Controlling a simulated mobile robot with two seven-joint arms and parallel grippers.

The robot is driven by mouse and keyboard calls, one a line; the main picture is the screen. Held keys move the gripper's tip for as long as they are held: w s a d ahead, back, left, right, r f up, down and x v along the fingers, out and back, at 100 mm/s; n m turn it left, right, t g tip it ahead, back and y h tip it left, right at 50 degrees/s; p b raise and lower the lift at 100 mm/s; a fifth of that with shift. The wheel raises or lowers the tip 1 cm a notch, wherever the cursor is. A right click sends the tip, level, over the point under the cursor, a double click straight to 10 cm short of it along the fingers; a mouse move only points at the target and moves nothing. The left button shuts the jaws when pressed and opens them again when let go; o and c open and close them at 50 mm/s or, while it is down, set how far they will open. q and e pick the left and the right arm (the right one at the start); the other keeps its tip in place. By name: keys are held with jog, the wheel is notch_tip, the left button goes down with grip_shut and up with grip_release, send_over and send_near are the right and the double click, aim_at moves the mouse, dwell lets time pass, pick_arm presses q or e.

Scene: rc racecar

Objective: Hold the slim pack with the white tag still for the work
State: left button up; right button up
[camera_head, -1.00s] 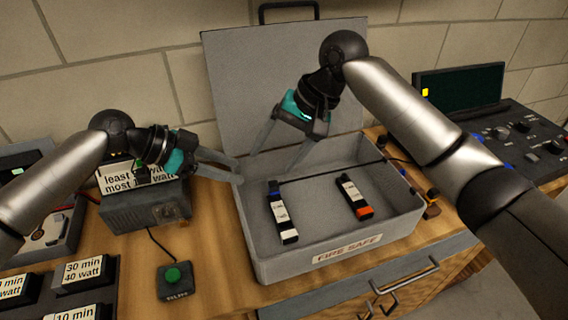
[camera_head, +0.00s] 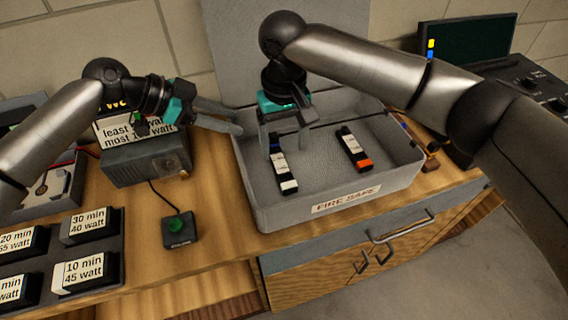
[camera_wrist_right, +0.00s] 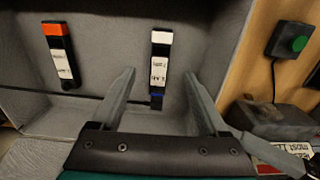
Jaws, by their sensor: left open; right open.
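Two slim dark packs lie apart on the floor of the grey fire-safe box (camera_head: 285,213). The left pack (camera_head: 284,174) has a white end, a white label and a blue band; in the right wrist view it (camera_wrist_right: 159,66) shows white end uppermost. The right pack (camera_head: 353,150) has an orange end and a white label; it also shows in the right wrist view (camera_wrist_right: 60,56). My right gripper (camera_head: 285,146) is open and points down at the left pack's blue-banded end, which appears between its fingers. My left gripper (camera_head: 239,122) is open and empty by the box's left wall.
The box's raised lid (camera_head: 245,60) stands behind it. A grey device (camera_head: 147,160) and a green-button box (camera_head: 180,229) are to the left, with several labelled blocks (camera_head: 88,226) at lower left. A console (camera_head: 525,85) is at the right.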

aim_at(272, 135)
notch_tip(272, 135, down, 8)
jog(key=shift+f, duration=0.1)
dwell(0.4)
grip_shut()
pick_arm(q)
jog(key=shift+o, duration=0.8)
jog(key=shift+d, duration=0.1)
jog(key=shift+w+d+f+g+y, duration=0.25)
jog(key=shift+w+d+f+y, duration=0.35)
jog(key=shift+d+f, duration=0.8)
jog(key=shift+w+d+f+g+y, duration=0.3)
jog(key=shift+d+f+y, duration=0.45)
jog(key=shift+d+f, duration=0.7)
jog(key=shift+w+d+f+g+y, duration=0.15)
jog(key=shift+w+d+f+y, duration=0.45)
jog(key=shift+d+f, duration=0.8)
